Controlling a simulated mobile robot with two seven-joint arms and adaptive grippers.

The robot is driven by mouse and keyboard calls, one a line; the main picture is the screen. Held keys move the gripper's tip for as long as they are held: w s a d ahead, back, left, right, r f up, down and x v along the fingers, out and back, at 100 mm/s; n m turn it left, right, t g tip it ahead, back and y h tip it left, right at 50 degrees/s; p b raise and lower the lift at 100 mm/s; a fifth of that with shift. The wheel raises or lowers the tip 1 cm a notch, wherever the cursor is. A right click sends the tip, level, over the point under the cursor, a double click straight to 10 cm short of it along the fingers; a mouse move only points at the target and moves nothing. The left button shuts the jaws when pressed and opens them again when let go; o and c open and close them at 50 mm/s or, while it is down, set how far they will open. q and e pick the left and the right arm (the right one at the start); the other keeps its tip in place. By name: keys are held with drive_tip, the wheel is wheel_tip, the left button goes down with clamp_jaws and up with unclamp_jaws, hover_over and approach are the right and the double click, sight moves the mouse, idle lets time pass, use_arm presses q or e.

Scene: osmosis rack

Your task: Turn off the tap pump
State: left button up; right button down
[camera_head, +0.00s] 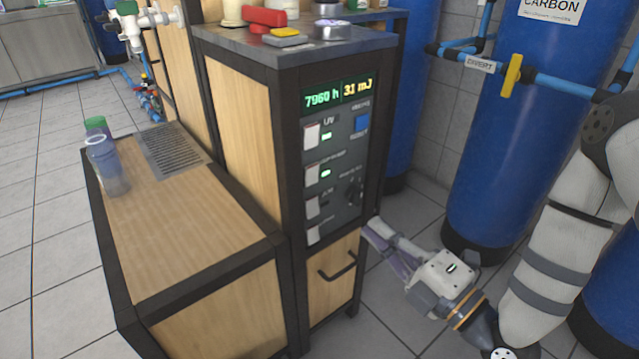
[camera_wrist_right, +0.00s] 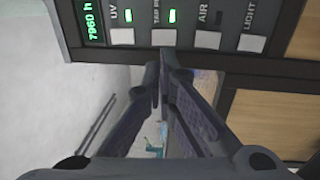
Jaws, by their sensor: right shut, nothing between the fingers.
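The tap pump switch (camera_head: 312,174) is a white rocker, second from the top on the dark control panel (camera_head: 342,215). The green lamp (camera_head: 325,172) beside it is lit. In the right wrist view the panel looks turned sideways; the tap pump switch (camera_wrist_right: 164,38) lies just beyond the fingertips, its lamp (camera_wrist_right: 172,16) also green. My right gripper (camera_head: 372,231) is shut and empty, at the lower right edge of the panel in the head view. In the wrist view its fingertips (camera_wrist_right: 162,66) point at the tap pump switch; I cannot tell whether they touch. My left gripper is not in view.
The UV switch (camera_wrist_right: 122,37) and AIR switch (camera_wrist_right: 207,40) flank the pump switch; LIGHT (camera_wrist_right: 251,43) is beyond AIR. The UV lamp is green. A drawer handle (camera_head: 338,268) is below the panel. Blue tanks (camera_head: 515,150) stand at right. A bottle (camera_head: 106,165) stands on the wooden bench.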

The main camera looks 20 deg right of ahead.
sight(315, 173)
drive_tip(key=shift+a, duration=0.1)
drive_tip(key=b+x, duration=0.2)
drive_tip(key=x, duration=1.2)
